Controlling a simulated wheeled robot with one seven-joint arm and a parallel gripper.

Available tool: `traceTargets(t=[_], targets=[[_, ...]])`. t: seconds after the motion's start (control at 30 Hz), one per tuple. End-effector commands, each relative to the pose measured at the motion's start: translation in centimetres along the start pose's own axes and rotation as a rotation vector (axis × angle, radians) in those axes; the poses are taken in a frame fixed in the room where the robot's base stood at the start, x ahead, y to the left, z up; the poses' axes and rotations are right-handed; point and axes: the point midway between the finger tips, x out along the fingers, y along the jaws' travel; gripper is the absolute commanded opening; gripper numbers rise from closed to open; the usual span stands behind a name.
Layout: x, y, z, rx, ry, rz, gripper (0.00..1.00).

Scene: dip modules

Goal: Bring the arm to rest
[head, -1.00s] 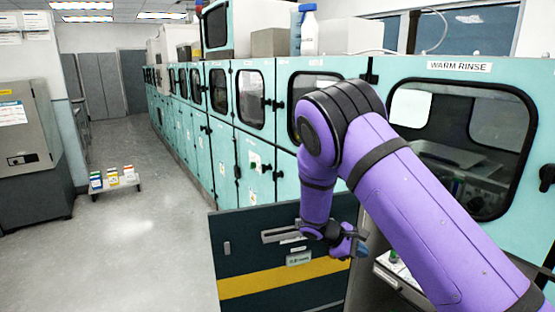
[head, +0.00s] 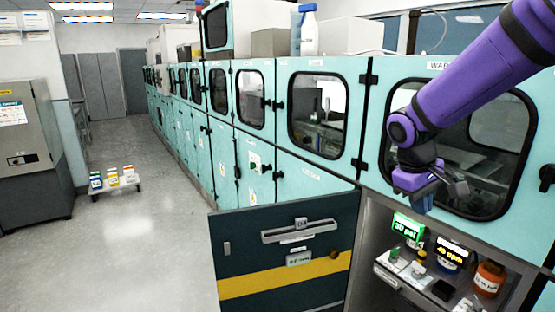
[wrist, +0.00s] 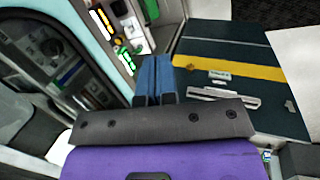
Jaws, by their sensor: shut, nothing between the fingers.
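My purple arm reaches in from the upper right in the head view. My gripper (head: 424,203) hangs in front of the WARM RINSE cabinet's window, above an open lower compartment. In the wrist view the two blue fingers (wrist: 154,80) lie side by side, shut with nothing between them. The gripper is apart from the open dark door (head: 285,232), which has a yellow stripe and a grey handle (head: 300,231). The door also shows at the right of the wrist view (wrist: 235,75).
The lower compartment holds a green display (head: 408,227), a yellow-lit display (head: 455,253) and an orange-brown bottle (head: 489,279) on a shelf. A low cart (head: 116,184) with small boxes stands on the floor at left. The aisle floor (head: 150,250) between is clear.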

Motion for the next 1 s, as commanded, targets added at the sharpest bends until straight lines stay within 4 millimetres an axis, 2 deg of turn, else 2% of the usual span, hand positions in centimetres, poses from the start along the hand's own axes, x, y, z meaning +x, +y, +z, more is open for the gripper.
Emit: traceTargets(t=[0.03, 0.2, 0.5, 0.8, 1.0], targets=[[-1.1, 0.2, 1.3, 0.03, 0.03, -0.016, 0.0], [-3.7, 0.0, 5.2, 0.118, 0.116, -0.069, 0.0], [-7.3, -1.4, 12.0, 0.265, 0.268, -0.143, 0.0], [-9.2, -3.9, 18.1, 0.394, 0.415, -0.187, 0.0], [-9.6, -5.2, 20.3, 0.446, 0.476, -0.202, 0.0]])
